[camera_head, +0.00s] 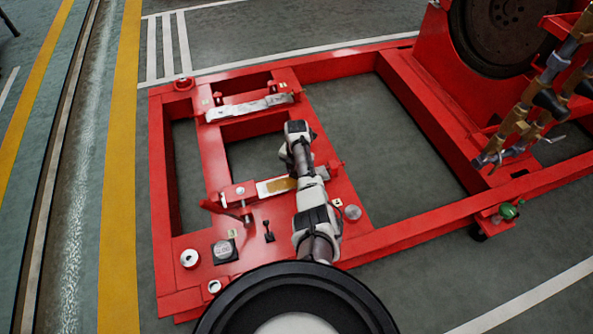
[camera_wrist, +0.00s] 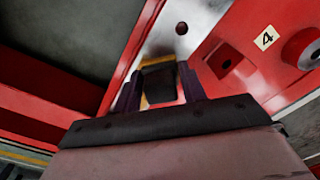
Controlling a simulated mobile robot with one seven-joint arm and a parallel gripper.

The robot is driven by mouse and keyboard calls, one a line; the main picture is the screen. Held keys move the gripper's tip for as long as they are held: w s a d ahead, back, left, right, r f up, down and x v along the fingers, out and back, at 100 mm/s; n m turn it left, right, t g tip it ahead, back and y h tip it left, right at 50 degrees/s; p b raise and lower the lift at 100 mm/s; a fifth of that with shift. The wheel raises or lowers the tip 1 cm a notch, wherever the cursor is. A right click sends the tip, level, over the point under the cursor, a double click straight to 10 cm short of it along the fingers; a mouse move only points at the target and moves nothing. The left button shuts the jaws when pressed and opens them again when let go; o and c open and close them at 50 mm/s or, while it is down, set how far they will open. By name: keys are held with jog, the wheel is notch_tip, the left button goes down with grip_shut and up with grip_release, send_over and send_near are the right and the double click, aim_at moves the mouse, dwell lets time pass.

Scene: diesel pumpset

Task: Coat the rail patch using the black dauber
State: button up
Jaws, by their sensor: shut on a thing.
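The rail patch (camera_head: 277,186) is a tan area on a pale metal bar on the red frame in the head view. In the wrist view a yellowish strip (camera_wrist: 143,74) on a bright metal bar shows around the block in my jaws. My gripper (camera_wrist: 160,92) is shut on a dark block, the black dauber (camera_wrist: 160,83), held between its two fingers. The dauber overlaps the yellowish strip in the picture; whether it touches is hidden. In the head view my arm lies right of the patch, and I cannot make out the fingertips.
A second pale metal bar (camera_head: 250,107) lies farther back on the frame. A black round-topped piece (camera_head: 223,250), a small black fitting (camera_head: 268,231) and a metal knob (camera_head: 353,212) stand near the front. A label "4" (camera_wrist: 265,39) shows right. Brown-and-black hardware (camera_head: 535,105) stands at right.

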notch_tip(320, 180, up, 6)
jog(key=p, duration=0.4)
jog(key=shift+p, duration=0.35)
jog(key=shift+f, duration=0.1)
jog(key=shift+d, duration=0.1)
jog(key=shift+w+d+b, duration=0.15)
jog(key=shift+d+b, duration=0.15)
jog(key=shift+b, duration=0.05)
jog(key=w+d+b, duration=0.3)
jog(key=d+b, duration=0.3)
jog(key=d, duration=0.4)
jog(key=shift+w+d+b, duration=0.2)
jog(key=shift+d+b, duration=0.1)
jog(key=shift+d, duration=0.05)
